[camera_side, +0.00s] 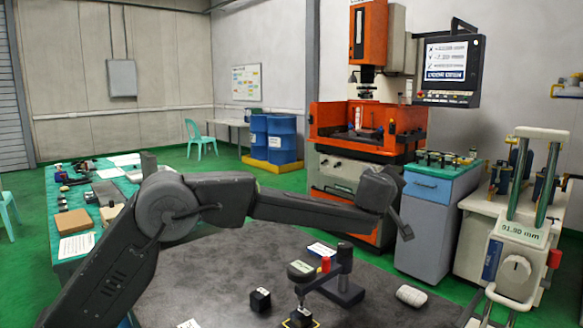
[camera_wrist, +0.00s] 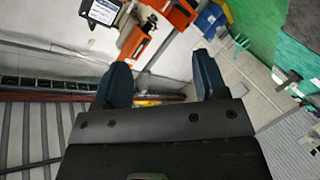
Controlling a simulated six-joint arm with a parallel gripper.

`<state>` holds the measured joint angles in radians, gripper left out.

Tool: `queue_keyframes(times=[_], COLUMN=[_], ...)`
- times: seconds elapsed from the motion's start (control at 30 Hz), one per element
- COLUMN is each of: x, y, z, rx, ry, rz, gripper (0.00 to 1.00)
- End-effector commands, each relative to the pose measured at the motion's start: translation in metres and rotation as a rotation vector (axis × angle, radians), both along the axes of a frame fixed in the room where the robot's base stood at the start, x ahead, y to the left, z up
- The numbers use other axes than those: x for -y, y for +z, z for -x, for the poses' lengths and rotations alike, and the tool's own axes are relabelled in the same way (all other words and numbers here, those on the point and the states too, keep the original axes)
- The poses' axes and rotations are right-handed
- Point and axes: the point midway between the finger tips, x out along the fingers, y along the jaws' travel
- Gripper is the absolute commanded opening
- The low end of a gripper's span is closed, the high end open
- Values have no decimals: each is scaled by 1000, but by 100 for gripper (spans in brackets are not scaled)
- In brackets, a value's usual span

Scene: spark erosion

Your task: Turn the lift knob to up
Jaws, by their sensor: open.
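The lift knob appears to be the round white knob (camera_side: 515,268) on the front of the pale lift stand (camera_side: 534,234) at the right of the side view. The stand's label reads 91.90 mm. My gripper (camera_side: 405,230) is up in the air left of the stand, well apart from the knob, with its fingers hard to make out there. In the wrist view my gripper (camera_wrist: 162,78) shows two dark fingers spread apart with nothing between them. The knob is not recognisable in the wrist view.
A blue-drawer cabinet (camera_side: 428,190) and an orange machine (camera_side: 365,120) stand behind. Air between gripper and lift stand looks clear.

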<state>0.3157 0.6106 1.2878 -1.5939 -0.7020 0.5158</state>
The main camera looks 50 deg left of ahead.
Motion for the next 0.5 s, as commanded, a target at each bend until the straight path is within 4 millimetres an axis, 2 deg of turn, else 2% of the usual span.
queue_keyframes(times=[0.2, 0.5], x=[-18, -37], y=[-7, -12], z=[-17, -29], rx=[36, 52], ry=[-90, -205], rz=[223, 544], gripper=[66, 66])
